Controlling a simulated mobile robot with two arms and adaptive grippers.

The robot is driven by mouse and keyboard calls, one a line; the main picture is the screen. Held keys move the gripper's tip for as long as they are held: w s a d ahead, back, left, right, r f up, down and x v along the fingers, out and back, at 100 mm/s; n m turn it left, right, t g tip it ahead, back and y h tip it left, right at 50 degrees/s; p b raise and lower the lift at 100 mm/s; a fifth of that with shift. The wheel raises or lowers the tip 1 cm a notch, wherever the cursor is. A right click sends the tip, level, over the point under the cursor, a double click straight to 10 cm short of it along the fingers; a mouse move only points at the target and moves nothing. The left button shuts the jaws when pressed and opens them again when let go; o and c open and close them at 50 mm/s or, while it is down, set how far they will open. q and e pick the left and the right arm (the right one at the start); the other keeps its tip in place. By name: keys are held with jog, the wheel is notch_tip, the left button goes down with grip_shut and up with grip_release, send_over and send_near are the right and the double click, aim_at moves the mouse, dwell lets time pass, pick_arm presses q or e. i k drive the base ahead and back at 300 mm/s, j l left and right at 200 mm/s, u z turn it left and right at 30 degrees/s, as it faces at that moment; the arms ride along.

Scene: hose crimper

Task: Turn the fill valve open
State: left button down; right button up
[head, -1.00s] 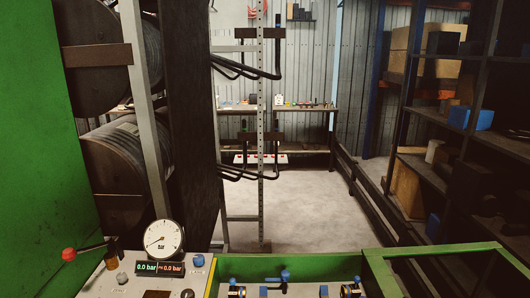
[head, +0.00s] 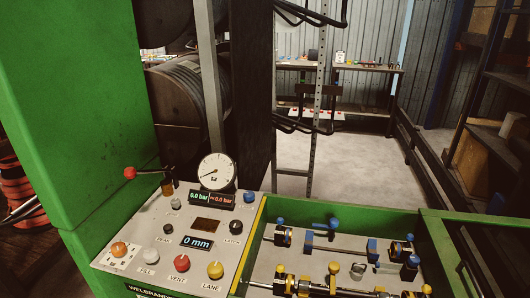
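The control panel (head: 197,236) is on the green machine at the lower middle. A grey knob (head: 151,256) near its front left has a label below it that seems to read FILL. A red knob (head: 181,263) labelled VENT is just to its right, and a yellow knob (head: 215,270) is further right. A round dial gauge (head: 216,172) stands at the panel's back. I cannot tell the grey knob's turn position. Neither of my grippers is in view.
A lever with a red ball (head: 130,172) sticks out at the panel's back left. An orange button (head: 119,249) is at its left edge. A green-rimmed tray (head: 258,225) with blue and yellow clamped fittings lies to the right. A tall green cabinet (head: 80,110) rises at left.

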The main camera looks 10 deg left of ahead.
aim_at(151, 255)
jog(key=u, duration=1.3)
